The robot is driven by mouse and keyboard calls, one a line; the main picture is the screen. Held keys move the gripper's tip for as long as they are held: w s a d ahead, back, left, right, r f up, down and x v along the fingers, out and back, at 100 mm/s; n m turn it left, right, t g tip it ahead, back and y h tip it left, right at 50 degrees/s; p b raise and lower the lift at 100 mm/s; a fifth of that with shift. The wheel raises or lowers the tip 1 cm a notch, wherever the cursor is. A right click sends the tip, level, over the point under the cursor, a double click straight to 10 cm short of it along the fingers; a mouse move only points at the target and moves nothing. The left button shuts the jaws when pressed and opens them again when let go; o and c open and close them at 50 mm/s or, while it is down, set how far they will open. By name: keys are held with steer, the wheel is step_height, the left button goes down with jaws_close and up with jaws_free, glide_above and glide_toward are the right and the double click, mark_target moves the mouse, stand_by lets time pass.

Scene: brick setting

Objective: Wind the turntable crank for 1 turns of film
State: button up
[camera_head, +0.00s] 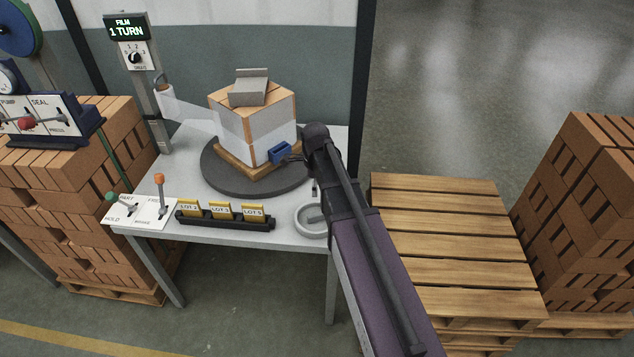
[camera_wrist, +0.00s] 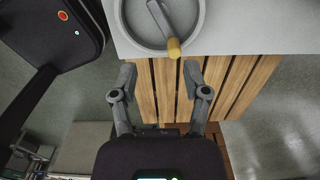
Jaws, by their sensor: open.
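The crank (camera_head: 303,229) sits in a pale round dish at the table's front right corner, partly hidden by my arm in the head view. The dark turntable (camera_head: 213,178) carries a wrapped brick stack (camera_head: 270,135) on a small wooden base. Clear film (camera_head: 195,115) stretches from a roll (camera_head: 166,100) on the post to the stack.
Orange and green levers (camera_head: 159,182) and a rack of lot cards (camera_head: 225,219) stand along the table front. A wooden pallet stack (camera_head: 450,240) stands right of the table, with brick piles (camera_head: 590,200) beyond.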

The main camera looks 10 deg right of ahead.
mark_target(316, 214)
steer(key=shift+s+r+n, duration=0.1)
steer(key=shift+s+n, duration=0.4)
steer(key=shift+n, duration=0.2)
steer(key=shift+w+n, duration=0.25)
steer(key=shift+n, duration=0.7)
steer(key=shift+w+n, duration=0.25)
steer(key=shift+n, duration=0.7)
steer(key=shift+f+b, duration=0.3)
steer(key=shift+b, duration=0.05)
step_height(316, 214, down, 14)
steer(key=b, duration=1.3)
steer(key=shift+r, duration=0.25)
jaws_close()
